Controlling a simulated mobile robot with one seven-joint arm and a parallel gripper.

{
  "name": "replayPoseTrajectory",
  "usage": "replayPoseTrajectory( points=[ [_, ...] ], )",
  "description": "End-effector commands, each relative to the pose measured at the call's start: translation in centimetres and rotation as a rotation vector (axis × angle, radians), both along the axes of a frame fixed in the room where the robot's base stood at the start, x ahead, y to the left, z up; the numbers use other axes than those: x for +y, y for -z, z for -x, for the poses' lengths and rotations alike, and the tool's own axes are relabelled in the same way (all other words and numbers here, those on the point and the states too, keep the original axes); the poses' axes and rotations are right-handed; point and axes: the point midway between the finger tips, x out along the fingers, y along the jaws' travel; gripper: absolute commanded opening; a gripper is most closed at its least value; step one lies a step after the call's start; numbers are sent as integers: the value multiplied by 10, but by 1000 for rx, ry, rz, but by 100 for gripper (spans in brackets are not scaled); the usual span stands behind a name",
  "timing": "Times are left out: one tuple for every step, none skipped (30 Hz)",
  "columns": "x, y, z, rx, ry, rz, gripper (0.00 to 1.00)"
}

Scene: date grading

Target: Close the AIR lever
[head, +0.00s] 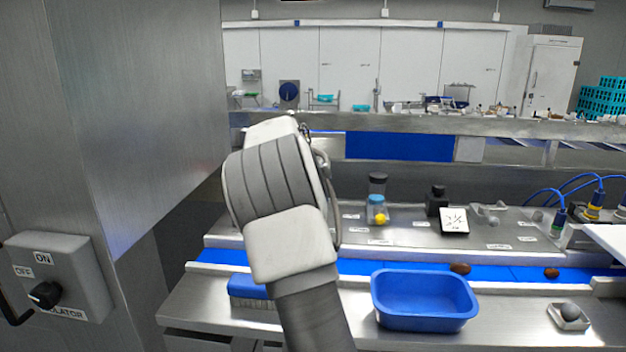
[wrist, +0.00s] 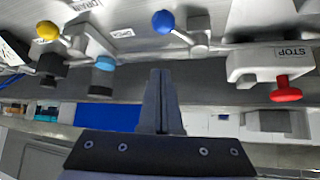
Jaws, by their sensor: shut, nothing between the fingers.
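No label that I can read says AIR. In the wrist view a lever with a blue ball knob (wrist: 163,22) stands at the top middle, on a metal fitting with a small label beside it. A lever with a yellow knob (wrist: 47,30) is at the upper left; the yellow knob also shows in the head view (head: 380,218). My gripper (wrist: 160,72) is shut and empty, its fingertips below the blue knob in the picture and apart from it. In the head view my arm hides the gripper and the blue knob.
A red STOP button (wrist: 286,90) sits right of my fingers. A blue-capped container (wrist: 103,75) stands left. In the head view a blue tub (head: 425,325) is in front of the blue belt (head: 350,268), with brown dates on it. A steel cabinet (head: 140,110) closes the left side.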

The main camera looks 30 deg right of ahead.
Motion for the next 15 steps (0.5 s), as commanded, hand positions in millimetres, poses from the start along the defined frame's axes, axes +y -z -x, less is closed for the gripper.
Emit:
replayPoseTrajectory(
  points=[
    [-8, 8, -4, 4, 3, -1, 0],
    [-11, 11, -6, 3, 2, 0, 0],
    [-16, 18, -9, 4, 2, 0, 0],
    [-19, 22, -12, 3, 1, 1, 0],
    [-23, 27, -14, 4, 1, 0, 0],
    [-26, 32, -17, 3, 1, 0, 0],
    [-30, 36, -20, 2, 0, -1, 0],
    [-33, 40, -21, 2, 0, -1, 0],
    [-31, 43, -22, 0, -3, -1, 0],
    [-26, 43, -20, -1, -4, -2, 0],
    [-22, 43, -18, -1, -6, -1, 0],
    [-19, 44, -15, 0, -5, 0, 0],
    [-17, 45, -13, 0, -4, 0, 0],
    [-14, 45, -11, 0, -4, -1, 0],
    [-11, 46, -9, -1, -4, -1, 0]
  ],
)
